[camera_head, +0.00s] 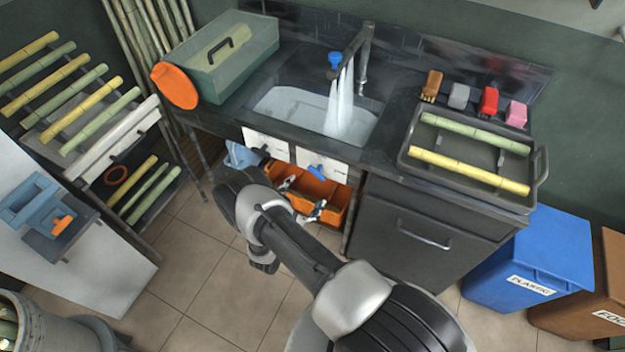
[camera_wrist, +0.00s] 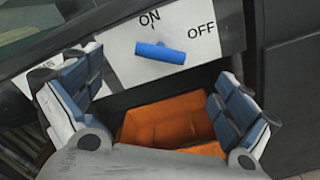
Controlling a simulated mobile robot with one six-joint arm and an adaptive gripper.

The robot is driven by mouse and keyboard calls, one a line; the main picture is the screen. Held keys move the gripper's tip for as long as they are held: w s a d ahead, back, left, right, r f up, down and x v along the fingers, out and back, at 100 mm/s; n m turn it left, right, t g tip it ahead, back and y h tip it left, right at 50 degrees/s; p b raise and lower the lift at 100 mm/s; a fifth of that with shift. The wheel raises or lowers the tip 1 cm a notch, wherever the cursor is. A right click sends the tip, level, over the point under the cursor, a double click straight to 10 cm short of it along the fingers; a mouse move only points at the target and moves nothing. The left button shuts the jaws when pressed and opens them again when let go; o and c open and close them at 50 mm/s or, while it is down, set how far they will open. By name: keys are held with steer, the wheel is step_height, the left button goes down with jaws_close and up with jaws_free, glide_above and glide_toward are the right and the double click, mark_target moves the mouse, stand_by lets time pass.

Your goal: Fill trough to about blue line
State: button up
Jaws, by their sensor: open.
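The trough is a sink basin (camera_head: 268,101) in the dark counter, with pale water in it; I cannot make out a blue line or the exact water level. Water streams into it from the faucet (camera_head: 362,45). A blue lever (camera_wrist: 160,53) sits on a white panel (camera_wrist: 110,55) marked ON and OFF below the sink. It lies nearly sideways and also shows in the head view (camera_head: 317,172). My gripper (camera_head: 301,198) is open and empty in front of the panel. In the wrist view its fingers (camera_wrist: 160,100) are spread below the lever, apart from it.
An orange bin (camera_head: 325,190) stands below the panel, behind my gripper. A tray (camera_head: 410,165) with cane pieces is on the counter at right. A green lidded box (camera_head: 245,65) is at left. A blue plastic bin (camera_head: 540,255) stands on the floor at right.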

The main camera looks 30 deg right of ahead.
steer(key=v, duration=0.3)
steer(key=shift+s+a, duration=0.2)
steer(key=shift+s, duration=0.05)
steer(key=shift+c, duration=0.5)
stand_by(1.5)
